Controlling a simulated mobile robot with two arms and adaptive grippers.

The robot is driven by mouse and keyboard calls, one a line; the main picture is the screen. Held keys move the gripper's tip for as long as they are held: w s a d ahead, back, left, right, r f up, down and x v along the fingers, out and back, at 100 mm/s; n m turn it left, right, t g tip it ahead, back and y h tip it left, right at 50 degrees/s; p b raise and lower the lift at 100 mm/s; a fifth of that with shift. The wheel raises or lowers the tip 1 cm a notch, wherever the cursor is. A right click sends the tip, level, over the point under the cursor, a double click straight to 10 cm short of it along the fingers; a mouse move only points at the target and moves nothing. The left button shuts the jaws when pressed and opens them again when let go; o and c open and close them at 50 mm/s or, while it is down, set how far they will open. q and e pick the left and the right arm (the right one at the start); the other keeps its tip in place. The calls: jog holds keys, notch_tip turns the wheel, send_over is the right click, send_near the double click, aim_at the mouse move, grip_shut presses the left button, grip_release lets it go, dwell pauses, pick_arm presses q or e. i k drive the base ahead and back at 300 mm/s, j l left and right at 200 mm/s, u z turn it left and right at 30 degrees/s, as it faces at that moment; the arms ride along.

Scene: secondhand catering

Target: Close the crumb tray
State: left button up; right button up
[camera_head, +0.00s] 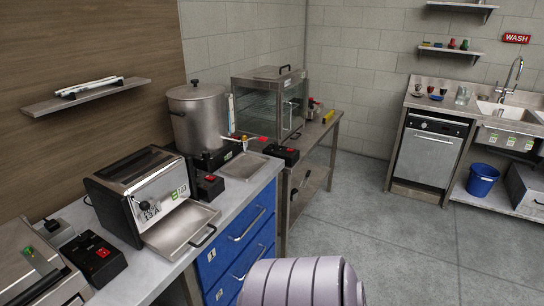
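A steel toaster (137,192) with a dark top, a round knob and a green label stands on the left counter. A flat steel tray (182,228) with a raised rim and a dark handle (203,237) sticks out from its lower front, over the counter towards the right. This looks like the crumb tray, and it is out. Neither of my grippers is in view. A pale ribbed part, probably of my own arm, shows at the bottom centre.
Blue drawers (240,232) lie below the counter. A steel urn (198,115) and a glass-fronted cabinet (268,103) stand behind. Floor (400,260) to the right is open.

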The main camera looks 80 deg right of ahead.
aim_at(170, 237)
jog(key=z, duration=1.9)
